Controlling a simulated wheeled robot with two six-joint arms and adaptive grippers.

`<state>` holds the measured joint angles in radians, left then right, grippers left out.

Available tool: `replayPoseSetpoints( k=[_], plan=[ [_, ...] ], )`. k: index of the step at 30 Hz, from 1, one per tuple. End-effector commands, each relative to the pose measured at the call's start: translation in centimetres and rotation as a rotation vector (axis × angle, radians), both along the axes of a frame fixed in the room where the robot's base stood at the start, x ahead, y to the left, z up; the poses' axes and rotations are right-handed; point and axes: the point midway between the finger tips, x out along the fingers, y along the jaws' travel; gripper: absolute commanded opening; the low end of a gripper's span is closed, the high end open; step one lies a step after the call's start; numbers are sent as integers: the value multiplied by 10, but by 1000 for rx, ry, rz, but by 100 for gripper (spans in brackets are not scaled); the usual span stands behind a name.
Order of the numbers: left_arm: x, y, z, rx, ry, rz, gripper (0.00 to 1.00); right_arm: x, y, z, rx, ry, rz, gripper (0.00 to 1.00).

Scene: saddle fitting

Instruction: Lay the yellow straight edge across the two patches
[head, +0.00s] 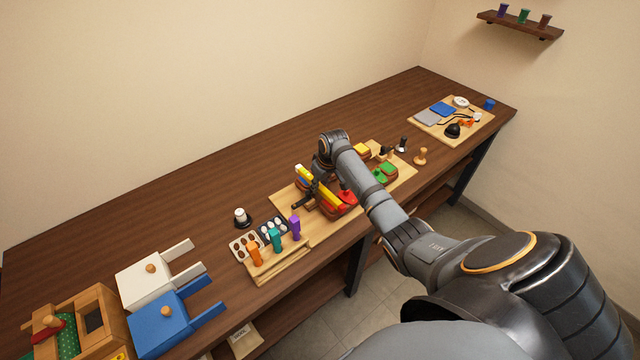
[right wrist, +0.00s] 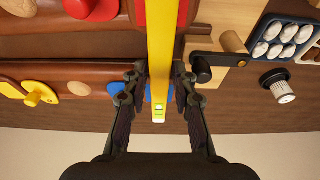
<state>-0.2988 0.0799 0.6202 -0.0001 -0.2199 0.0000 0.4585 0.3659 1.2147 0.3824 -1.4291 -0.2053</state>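In the head view, the straight edge (head: 331,196) lies slantwise over the work board, partly hidden by my right gripper (head: 314,190). A red patch (head: 347,198) is beside and below it. A blue patch (right wrist: 148,91) shows partly behind the fingers. Whether the straight edge touches the patches cannot be told. My left gripper is not in view.
A wooden board (head: 283,199) carries the work. Orange, teal and purple-handled tools stand in a rack (head: 275,262) to the left. A green block (head: 388,168) and stamps are to the right. White and blue boxes (head: 165,325) stand far left. The back of the bench is clear.

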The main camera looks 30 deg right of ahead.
Motion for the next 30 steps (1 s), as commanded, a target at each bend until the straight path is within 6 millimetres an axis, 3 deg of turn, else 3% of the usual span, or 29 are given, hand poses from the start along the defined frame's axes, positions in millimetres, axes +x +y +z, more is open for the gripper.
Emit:
replayPoseSetpoints(
  k=[3, 14, 17, 24, 30],
  plan=[
    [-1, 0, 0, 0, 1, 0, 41, 0, 0, 0, 0, 0, 0, 47],
    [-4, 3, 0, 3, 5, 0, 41, -1, 0, 2, 1, 0, 0, 47],
    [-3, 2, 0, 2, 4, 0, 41, -4, -1, 15, -1, -2, 0, 47],
    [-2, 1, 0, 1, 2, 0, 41, -19, -3, 71, -3, -3, 0, 47],
    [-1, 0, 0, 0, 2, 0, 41, -29, -4, 106, -1, -1, 0, 47]
  ],
)
